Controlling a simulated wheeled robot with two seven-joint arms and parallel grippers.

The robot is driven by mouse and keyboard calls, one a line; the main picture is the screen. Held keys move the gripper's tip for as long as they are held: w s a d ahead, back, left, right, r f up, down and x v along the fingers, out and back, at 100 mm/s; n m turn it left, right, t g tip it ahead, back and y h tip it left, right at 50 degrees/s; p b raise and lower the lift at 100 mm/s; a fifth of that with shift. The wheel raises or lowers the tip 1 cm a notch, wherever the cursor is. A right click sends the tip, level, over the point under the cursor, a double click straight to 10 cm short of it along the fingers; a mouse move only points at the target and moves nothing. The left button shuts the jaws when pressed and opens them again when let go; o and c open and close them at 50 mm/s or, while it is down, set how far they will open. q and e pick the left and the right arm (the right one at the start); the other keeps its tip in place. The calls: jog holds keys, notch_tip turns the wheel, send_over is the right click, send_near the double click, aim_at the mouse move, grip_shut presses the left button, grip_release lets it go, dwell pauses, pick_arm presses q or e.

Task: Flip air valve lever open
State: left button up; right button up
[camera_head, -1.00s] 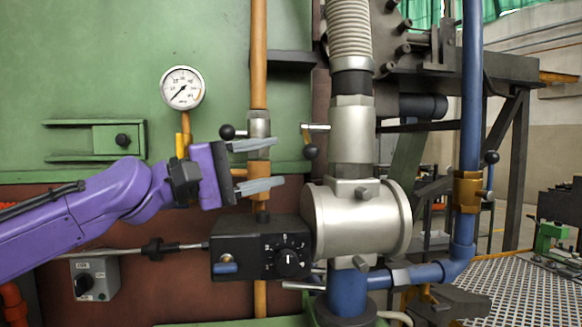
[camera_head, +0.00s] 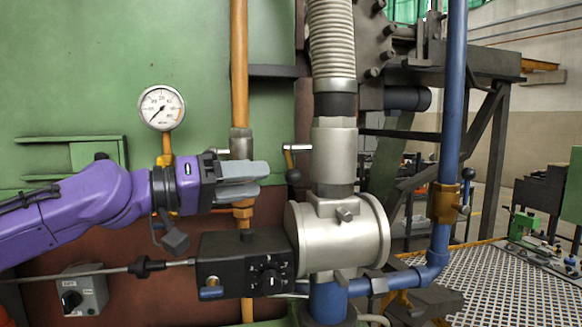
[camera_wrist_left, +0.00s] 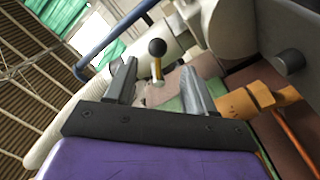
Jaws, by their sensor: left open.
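A lever with a black ball knob (camera_head: 294,176) hangs from a short shaft on the left side of the grey metal air pipe (camera_head: 335,150). Its arm is orange-yellow and points down. My left gripper (camera_head: 258,180) is open and empty, left of this lever, in front of the orange pipe. The fingers point right towards the knob, with a gap between. In the left wrist view the same knob (camera_wrist_left: 157,47) shows beyond and between the two open fingertips (camera_wrist_left: 160,70). No label on the lever is readable. My right gripper is out of view.
A black control box (camera_head: 243,263) sits below my left gripper, beside a round grey valve body (camera_head: 340,232). A pressure gauge (camera_head: 161,107) is above my arm. A blue pipe (camera_head: 452,100) with a brass valve (camera_head: 444,203) and another ball-knob lever (camera_head: 467,174) stands right.

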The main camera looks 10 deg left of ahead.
aim_at(286, 175)
pick_arm(q)
jog(key=p+x, duration=0.1)
jog(key=x, duration=0.3)
jog(key=p+x, duration=0.1)
jog(key=x, duration=0.2)
jog(key=shift+s+d+r+p, duration=0.15)
jog(key=shift+d+r+p, duration=0.05)
jog(key=shift+r+p, duration=0.1)
jog(key=shift+w+d+f, duration=0.1)
jog(key=shift+w+d, duration=0.3)
jog(key=shift+d, duration=0.05)
jog(key=shift+s+a, duration=0.1)
grip_shut()
jog(key=shift+f, duration=0.1)
